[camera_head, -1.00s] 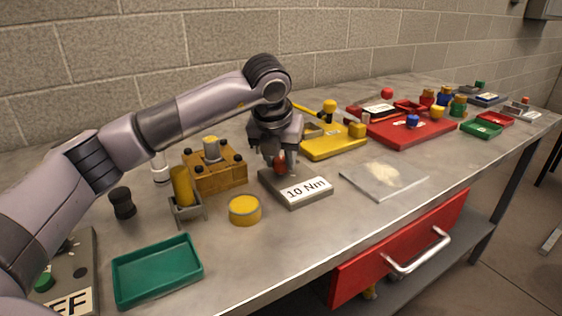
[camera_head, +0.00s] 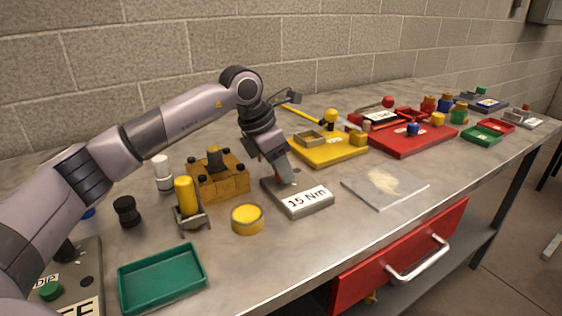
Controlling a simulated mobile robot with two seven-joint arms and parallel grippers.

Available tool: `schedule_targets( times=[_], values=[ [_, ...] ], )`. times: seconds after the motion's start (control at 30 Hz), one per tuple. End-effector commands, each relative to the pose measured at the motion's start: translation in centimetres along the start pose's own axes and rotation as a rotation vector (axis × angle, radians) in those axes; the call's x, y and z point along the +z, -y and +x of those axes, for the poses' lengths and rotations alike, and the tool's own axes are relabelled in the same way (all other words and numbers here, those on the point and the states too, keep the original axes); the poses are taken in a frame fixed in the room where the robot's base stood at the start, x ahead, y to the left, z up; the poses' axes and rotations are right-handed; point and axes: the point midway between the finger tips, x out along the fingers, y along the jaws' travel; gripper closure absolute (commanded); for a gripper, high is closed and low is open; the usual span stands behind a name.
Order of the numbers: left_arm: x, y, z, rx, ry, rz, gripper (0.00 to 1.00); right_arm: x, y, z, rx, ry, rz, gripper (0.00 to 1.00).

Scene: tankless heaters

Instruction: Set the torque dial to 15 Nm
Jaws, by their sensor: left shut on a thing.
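The torque dial's grey base (camera_head: 318,204) lies on the metal bench in the middle of the head view, and its label (camera_head: 305,199) reads "15 Nm". My left gripper (camera_head: 281,177) points down over the back part of this base, shut on the red dial knob. My left wrist is tilted, leaning in from the upper left. My right gripper is out of the frame.
A wooden block (camera_head: 222,187) and a round yellow container (camera_head: 247,220) stand left of the dial. A teal tray (camera_head: 162,302) lies at the front left. A clear sheet with pale powder (camera_head: 414,191) and a yellow tray (camera_head: 340,153) lie to the right and behind.

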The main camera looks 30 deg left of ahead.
Motion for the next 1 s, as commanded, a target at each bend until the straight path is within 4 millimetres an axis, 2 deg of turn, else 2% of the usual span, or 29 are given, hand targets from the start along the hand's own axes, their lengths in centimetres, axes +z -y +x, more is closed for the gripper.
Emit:
schedule_targets(
  times=[0.3, 0.83, 0.87, 0.9, 0.93, 1.0],
  values=[
    [0.05, -0.12, -0.13, -0.043, 0.000, 0.108, 0.96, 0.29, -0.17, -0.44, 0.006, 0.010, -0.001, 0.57],
    [0.02, -0.14, -0.09, -0.050, 0.000, 0.128, 0.96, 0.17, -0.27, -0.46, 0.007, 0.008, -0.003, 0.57],
    [0.02, -0.14, -0.08, -0.050, -0.001, 0.128, 0.59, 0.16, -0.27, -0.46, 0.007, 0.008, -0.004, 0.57],
    [0.02, -0.14, -0.08, -0.050, -0.001, 0.128, 0.46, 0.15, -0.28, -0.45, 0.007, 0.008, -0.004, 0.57],
    [0.02, -0.14, -0.08, -0.050, -0.001, 0.128, 0.40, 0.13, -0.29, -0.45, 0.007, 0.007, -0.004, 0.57],
    [0.01, -0.13, -0.06, -0.051, -0.001, 0.128, 0.40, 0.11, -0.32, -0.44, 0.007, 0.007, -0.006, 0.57]
  ],
)
